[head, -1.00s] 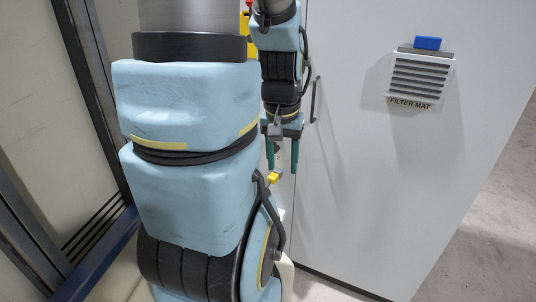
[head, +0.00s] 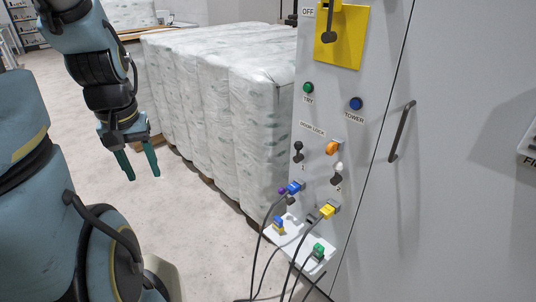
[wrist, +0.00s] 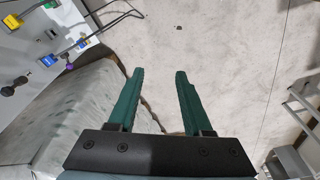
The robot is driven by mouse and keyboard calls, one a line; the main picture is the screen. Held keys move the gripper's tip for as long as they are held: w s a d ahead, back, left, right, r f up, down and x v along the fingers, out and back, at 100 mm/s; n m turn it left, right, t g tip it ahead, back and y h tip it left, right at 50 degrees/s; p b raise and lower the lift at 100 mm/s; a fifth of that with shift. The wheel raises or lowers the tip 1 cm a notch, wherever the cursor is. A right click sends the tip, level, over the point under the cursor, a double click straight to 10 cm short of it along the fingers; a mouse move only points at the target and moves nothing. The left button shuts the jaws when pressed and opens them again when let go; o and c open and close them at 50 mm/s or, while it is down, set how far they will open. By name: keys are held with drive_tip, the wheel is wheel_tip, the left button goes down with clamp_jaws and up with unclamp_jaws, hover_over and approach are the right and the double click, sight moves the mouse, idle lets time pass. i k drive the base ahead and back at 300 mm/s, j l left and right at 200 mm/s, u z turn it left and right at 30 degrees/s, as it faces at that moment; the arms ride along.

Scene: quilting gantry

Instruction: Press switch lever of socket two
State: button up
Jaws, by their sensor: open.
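The grey cabinet's narrow panel (head: 313,110) stands right of centre in the head view. It carries a black lever (head: 298,148), an orange toggle (head: 332,147) and a white-tipped lever (head: 338,168); small marks under two of them are too small to read surely. Below sit a blue plug (head: 294,187) and a yellow plug (head: 327,211) with dark cables. My gripper (head: 137,178) points down, open and empty, well left of the panel. The wrist view shows its two green fingers (wrist: 156,75) apart over bare floor.
Wrapped white bales (head: 215,95) stand between my gripper and the panel. A small white shelf (head: 297,240) with a blue and a green plug juts out below the sockets, with cables hanging around it. A door handle (head: 401,131) is right of the panel. Floor below my gripper is clear.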

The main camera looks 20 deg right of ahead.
sight(337, 166)
drive_tip(key=k+l+u, duration=0.2)
drive_tip(key=u, duration=0.2)
drive_tip(key=k+l+u, duration=0.15)
drive_tip(key=u, duration=0.3)
drive_tip(key=k+u, duration=0.55)
drive_tip(key=k, duration=0.55)
